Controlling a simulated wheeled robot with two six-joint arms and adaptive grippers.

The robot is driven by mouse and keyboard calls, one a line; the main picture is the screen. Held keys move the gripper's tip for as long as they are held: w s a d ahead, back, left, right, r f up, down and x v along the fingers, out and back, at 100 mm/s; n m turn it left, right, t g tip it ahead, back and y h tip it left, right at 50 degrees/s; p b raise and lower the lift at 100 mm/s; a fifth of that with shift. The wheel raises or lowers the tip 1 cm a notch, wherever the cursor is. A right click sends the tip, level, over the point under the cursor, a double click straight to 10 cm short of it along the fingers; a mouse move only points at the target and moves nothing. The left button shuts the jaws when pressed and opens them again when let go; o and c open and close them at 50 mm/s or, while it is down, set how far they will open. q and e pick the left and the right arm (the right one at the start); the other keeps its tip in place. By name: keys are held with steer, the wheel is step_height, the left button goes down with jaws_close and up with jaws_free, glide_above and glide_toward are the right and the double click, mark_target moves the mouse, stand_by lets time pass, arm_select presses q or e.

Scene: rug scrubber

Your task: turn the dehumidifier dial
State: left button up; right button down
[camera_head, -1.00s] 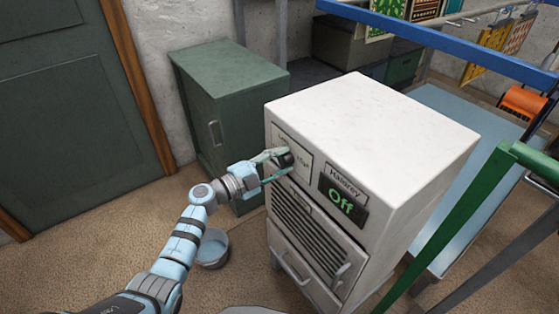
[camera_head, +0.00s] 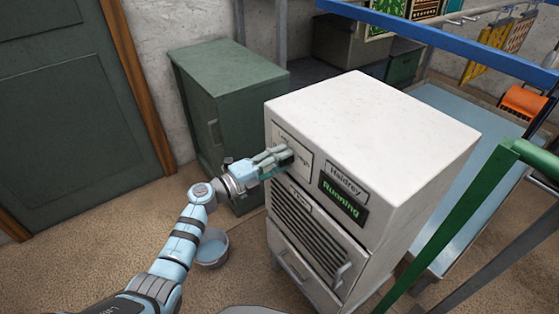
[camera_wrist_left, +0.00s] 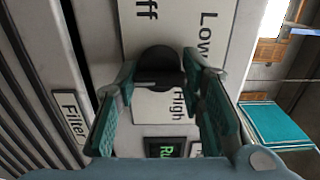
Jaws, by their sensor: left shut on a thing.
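The white dehumidifier (camera_head: 390,115) stands in front of me, its display (camera_head: 342,200) reading "Running" in green. My left gripper (camera_head: 283,160) is at the upper left of its front panel, shut on the dial and largely covering it in the head view. In the left wrist view the black round dial (camera_wrist_left: 158,70) sits between the fingertips of my left gripper (camera_wrist_left: 160,85). The plate around it shows labels "Low", "High" and part of "Off". A light mark on the dial is partly visible. My right gripper is not in view.
A green cabinet (camera_head: 235,85) stands behind, left of the dehumidifier. A bucket (camera_head: 213,248) is on the floor below my left arm. A green rail (camera_head: 455,215) and a blue rail (camera_head: 450,42) run at the right. Open floor lies at the left.

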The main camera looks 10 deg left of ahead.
arm_select(q)
steer(key=o, duration=1.2)
steer(key=shift+c, duration=0.2)
steer(key=shift+a, duration=0.1)
steer(key=v, duration=1.2)
